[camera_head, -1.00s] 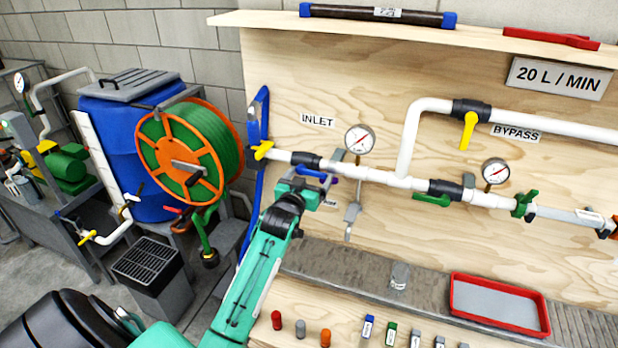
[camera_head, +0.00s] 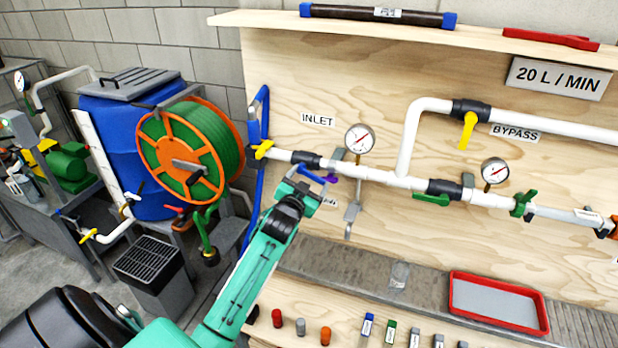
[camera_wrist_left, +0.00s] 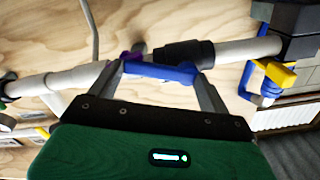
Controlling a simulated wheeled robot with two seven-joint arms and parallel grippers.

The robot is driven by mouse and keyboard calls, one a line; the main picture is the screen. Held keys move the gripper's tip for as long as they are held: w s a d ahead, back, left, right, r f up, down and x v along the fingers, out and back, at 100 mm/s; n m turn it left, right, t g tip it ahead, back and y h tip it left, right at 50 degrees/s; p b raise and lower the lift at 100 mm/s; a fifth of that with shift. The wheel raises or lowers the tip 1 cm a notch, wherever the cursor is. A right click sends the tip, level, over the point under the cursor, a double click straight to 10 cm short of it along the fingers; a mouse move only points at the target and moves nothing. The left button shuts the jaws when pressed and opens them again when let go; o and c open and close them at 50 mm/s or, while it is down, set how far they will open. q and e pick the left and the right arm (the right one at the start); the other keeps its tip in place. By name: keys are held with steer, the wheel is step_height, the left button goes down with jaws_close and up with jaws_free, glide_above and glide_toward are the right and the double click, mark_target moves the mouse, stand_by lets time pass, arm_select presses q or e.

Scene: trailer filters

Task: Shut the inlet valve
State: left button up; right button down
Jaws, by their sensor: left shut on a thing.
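The inlet valve is a black body (camera_head: 306,160) on the white pipe, below the INLET label (camera_head: 318,119). Its blue lever handle (camera_head: 316,176) lies just below the pipe, at a slight angle to it. In the left wrist view the blue handle (camera_wrist_left: 160,72) spans between my left fingers, and the black valve body (camera_wrist_left: 188,53) is just behind it. My left gripper (camera_head: 307,184) is shut on the blue handle, gripping it at its two ends. The fingers partly hide the handle in the head view. My right gripper is not in view.
A pressure gauge (camera_head: 360,138) stands on the pipe right of the valve. A yellow handle (camera_head: 262,150) is at the pipe's left end, near a green hose reel (camera_head: 190,150). A red tray (camera_head: 498,304) and small bottles sit on the bench below.

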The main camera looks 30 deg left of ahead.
arm_select(q)
steer(key=shift+s+a+f+m+p, duration=0.15)
steer(key=shift+a+f+m, duration=0.3)
steer(key=shift+m, duration=1.85)
steer(key=shift+s+a+f+m+p, duration=0.1)
steer(key=shift+a+f+m+p, duration=0.3)
steer(key=shift+m, duration=1.9)
steer(key=shift+s+a+f+m+p, duration=0.1)
steer(key=shift+a+f+m, duration=0.45)
steer(key=shift+m, duration=1.75)
steer(key=shift+a+r, duration=0.1)
steer(key=shift+a, duration=0.15)
steer(key=o, duration=1.3)
steer(key=shift+o, duration=0.2)
steer(key=b+v, duration=0.3)
steer(key=v, duration=1.1)
